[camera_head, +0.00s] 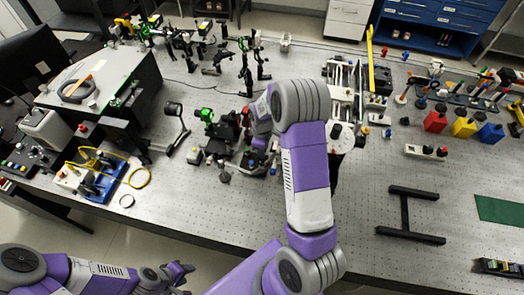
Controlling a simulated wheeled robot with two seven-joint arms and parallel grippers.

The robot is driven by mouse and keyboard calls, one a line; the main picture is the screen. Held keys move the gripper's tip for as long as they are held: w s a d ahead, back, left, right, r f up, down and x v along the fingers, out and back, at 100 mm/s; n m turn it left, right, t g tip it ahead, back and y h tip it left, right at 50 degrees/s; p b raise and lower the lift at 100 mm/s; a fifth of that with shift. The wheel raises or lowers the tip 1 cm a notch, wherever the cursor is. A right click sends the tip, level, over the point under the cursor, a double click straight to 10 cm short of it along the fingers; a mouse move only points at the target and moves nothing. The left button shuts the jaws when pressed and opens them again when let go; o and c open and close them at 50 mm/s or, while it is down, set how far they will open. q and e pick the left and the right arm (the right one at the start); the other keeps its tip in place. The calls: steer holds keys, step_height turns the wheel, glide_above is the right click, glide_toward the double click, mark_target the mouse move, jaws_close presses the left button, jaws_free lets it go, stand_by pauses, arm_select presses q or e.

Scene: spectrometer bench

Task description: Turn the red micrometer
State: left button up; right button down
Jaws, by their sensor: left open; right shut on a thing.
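My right arm reaches up the middle of the view and folds down to the left. My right gripper (260,143) is low among the dark optical mounts (222,130) at the bench centre, mostly hidden by its own arm. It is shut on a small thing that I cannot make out. I cannot clearly pick out the red micrometer; the mounts beside the gripper are small and partly covered. My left gripper (184,273) is open and empty at the lower left, off the bench's front edge and far from the mounts.
A large grey box (130,75) stands at the left. A blue-based device (95,180) and a yellow cable loop (139,177) are at the front left. A long rail assembly (345,100) is right of my arm. A black H-shaped frame (405,215) lies at the front right. The front centre-left bench is clear.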

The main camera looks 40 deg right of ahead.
steer(key=shift+w+m, duration=0.1)
steer(key=shift+m, duration=0.9)
steer(key=c, duration=1)
jaws_free()
steer(key=shift+c, duration=0.2)
step_height(320, 180, up, 8)
steer(key=shift+f+b, duration=0.2)
steer(key=shift+b, duration=0.1)
